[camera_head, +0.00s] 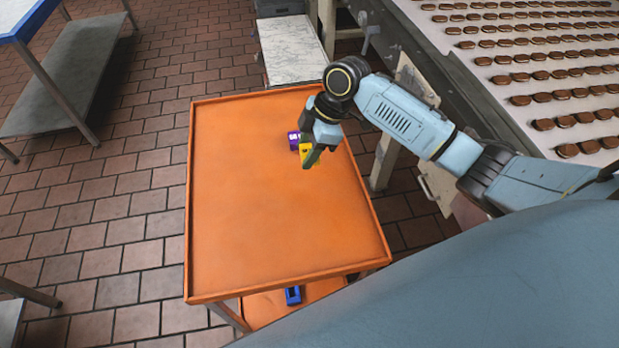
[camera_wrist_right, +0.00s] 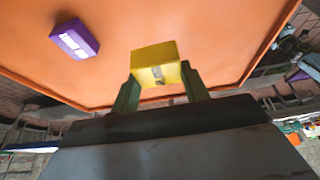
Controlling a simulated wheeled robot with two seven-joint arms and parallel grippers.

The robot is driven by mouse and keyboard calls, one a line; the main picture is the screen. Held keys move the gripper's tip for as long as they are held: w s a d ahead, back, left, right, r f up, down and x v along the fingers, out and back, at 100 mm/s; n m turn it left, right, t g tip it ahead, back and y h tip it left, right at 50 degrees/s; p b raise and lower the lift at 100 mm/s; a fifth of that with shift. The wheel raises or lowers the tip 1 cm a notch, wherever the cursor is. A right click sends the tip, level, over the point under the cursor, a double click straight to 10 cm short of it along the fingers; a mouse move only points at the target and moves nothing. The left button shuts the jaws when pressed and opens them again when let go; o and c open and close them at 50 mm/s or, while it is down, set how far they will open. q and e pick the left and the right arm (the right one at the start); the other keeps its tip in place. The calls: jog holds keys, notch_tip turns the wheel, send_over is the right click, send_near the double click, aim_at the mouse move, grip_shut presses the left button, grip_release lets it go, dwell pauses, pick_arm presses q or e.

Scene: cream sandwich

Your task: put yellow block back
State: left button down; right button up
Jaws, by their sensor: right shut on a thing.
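The yellow block (camera_head: 306,148) is held between the fingers of my right gripper (camera_head: 312,158) over the right part of the orange cart top (camera_head: 270,220). A purple block (camera_head: 293,139) with a white label is just left of the yellow block. It lies on the orange surface in the wrist view (camera_wrist_right: 75,40), apart from the yellow block. My left gripper is not in view.
A blue object (camera_head: 293,295) is on the cart's lower shelf. A conveyor with rows of brown cookies (camera_head: 540,75) runs along the right. A white marbled surface (camera_head: 292,48) stands behind the cart. The left and front of the cart top are clear.

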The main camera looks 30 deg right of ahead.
aim_at(302, 184)
notch_tip(302, 184, down, 10)
jog(key=shift+r+b, duration=0.25)
jog(key=shift+b, duration=0.15)
jog(key=shift+s+f, duration=0.1)
jog(key=o, duration=1.1)
jog(key=shift+d+r, duration=0.1)
jog(key=shift+r, duration=0.25)
jog(key=p+v, duration=0.1)
jog(key=v, duration=1)
jog(key=shift+d+r, duration=0.1)
jog(key=shift+r, duration=0.2)
